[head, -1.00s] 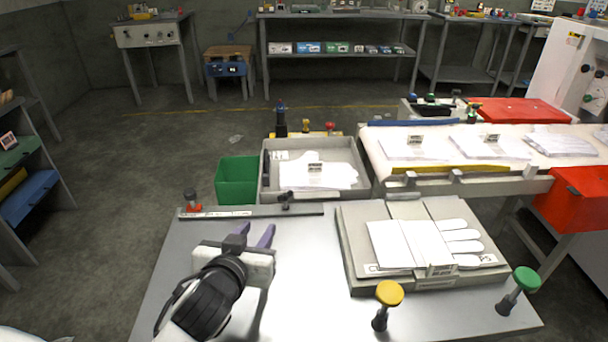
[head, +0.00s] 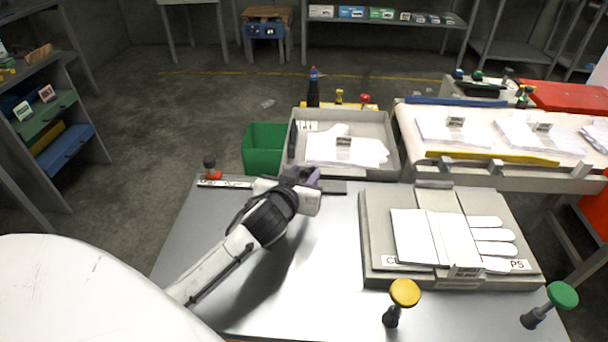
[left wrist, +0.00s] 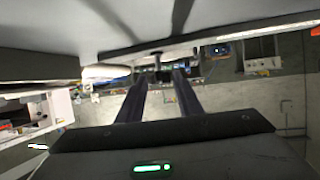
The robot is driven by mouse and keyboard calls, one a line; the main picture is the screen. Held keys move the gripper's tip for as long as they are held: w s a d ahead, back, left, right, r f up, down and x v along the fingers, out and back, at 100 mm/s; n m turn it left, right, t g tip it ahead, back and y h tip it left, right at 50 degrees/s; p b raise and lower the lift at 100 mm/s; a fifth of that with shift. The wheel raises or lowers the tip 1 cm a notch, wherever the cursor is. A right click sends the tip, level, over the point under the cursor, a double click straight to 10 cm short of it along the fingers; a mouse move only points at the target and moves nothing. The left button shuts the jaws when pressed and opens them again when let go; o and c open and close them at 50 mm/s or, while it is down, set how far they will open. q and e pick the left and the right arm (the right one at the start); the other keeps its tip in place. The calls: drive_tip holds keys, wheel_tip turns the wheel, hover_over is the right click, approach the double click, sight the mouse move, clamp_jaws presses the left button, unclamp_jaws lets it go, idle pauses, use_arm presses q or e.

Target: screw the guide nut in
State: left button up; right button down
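My left gripper (head: 310,178) is at the back edge of the metal table, over the right part of the guide rail (head: 224,184). Its purple fingers point away from me. In the left wrist view the gripper (left wrist: 160,76) has its fingers apart. A small dark knob (left wrist: 157,59), which looks like the guide nut, shows between and just beyond the fingertips, with no clear contact. In the head view the gripper hides this knob. How far the nut is screwed in cannot be told. My right gripper is not in view.
A black-and-red knob (head: 210,168) stands at the rail's left end. A grey fixture with a white glove (head: 440,237) lies on the right of the table. Yellow (head: 405,292) and green (head: 562,295) buttons stand in front. A green bin (head: 264,148) and grey tray (head: 392,165) are behind.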

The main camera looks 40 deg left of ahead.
use_arm(q)
clamp_jaws()
drive_tip(key=shift+w+r, duration=0.1)
idle(1.4)
unclamp_jaws()
drive_tip(key=v, duration=1)
